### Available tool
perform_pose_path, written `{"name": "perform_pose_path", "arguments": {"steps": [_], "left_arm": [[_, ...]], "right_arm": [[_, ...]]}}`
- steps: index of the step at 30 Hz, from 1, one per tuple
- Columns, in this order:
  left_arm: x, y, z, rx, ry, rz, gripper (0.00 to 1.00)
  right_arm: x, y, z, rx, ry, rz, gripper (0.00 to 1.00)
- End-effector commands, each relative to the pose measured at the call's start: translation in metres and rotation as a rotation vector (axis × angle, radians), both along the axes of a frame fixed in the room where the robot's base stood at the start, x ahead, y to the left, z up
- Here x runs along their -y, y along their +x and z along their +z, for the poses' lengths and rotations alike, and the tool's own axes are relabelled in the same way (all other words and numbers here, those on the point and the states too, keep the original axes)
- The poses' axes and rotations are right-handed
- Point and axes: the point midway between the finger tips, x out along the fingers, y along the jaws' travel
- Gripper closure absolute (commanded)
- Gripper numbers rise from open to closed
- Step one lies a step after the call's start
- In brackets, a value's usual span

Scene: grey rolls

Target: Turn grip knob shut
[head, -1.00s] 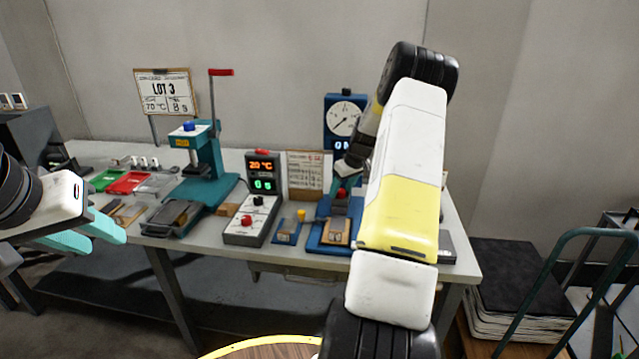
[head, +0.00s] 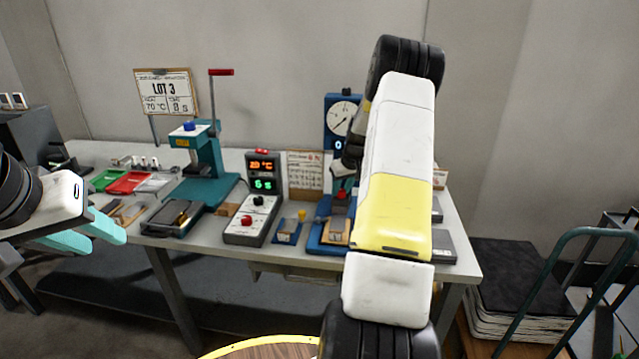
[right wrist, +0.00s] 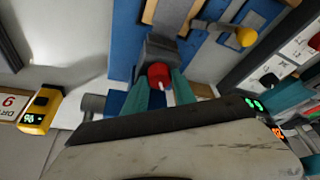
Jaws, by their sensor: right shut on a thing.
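The grip knob is a small red knob with a white mark (right wrist: 158,72) on a grey clamp block (right wrist: 160,48) of the blue test stand (head: 338,110). My right gripper (right wrist: 165,88) has its teal fingers on both sides of the knob, shut on it. In the head view the red knob (head: 342,193) shows small beside my right arm, which hides most of the stand and the gripper. My left gripper (head: 97,233) is open and empty at the left, in front of the table edge.
A control box with red and black knobs (head: 250,220) and a lit display (head: 263,172) stands left of the stand. A small blue fixture with a yellow knob (head: 288,230) lies between. A teal lever press (head: 205,165) and coloured trays (head: 128,183) are further left.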

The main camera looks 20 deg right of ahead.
Motion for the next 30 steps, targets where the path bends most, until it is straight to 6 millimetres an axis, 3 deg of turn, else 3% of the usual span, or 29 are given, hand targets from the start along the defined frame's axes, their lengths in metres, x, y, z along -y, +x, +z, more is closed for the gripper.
{"name": "perform_pose_path", "arguments": {"steps": [30], "left_arm": [[0.0000, 0.0000, 0.0000, 0.000, 0.000, 0.000, 0.64]], "right_arm": [[-0.0062, 0.0039, 0.0004, 0.002, -0.004, -0.954, 1.00]]}}
